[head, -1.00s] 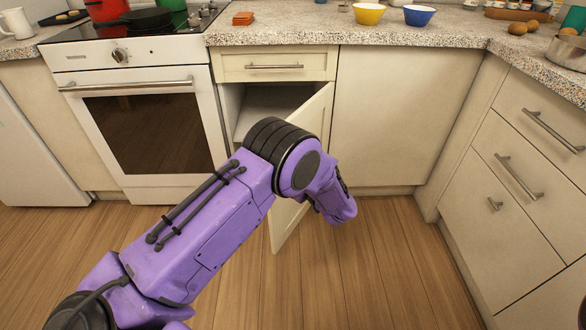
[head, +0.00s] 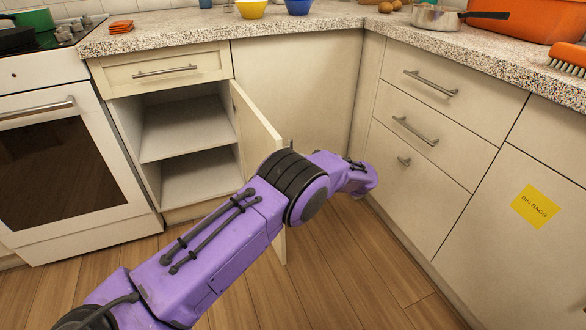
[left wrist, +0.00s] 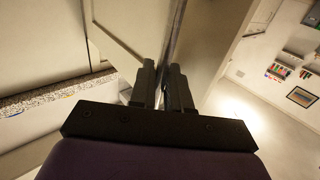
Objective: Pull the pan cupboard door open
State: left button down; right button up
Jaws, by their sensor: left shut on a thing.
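The pan cupboard door (head: 258,125) stands swung well out from its cupboard (head: 185,128). The cupboard's interior shows an empty-looking upper shelf and lower floor. My left arm crosses in front of the lower door, and its gripper is hidden in the head view. The exact contact is dark and hard to see. My right gripper is not in view.
A drawer (head: 165,72) sits above the open cupboard, and the white oven (head: 62,170) stands left of it. Drawers (head: 415,130) and a panel with a yellow label (head: 536,207) line the right side. The wood floor (head: 330,275) in front is clear.

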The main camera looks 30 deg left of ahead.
pick_arm(q)
jog(key=shift+w+a+r, duration=0.1)
jog(key=shift+w+r, duration=0.05)
jog(key=shift+w, duration=0.05)
jog(key=c, duration=1.3)
grip_release()
jog(key=shift+c, duration=0.2)
jog(key=shift+w, duration=0.1)
jog(key=w+d+b, duration=0.1)
jog(key=d, duration=0.9)
jog(key=shift+w+d+b, duration=0.2)
jog(key=shift+d+b, duration=0.05)
jog(key=shift+b, duration=0.15)
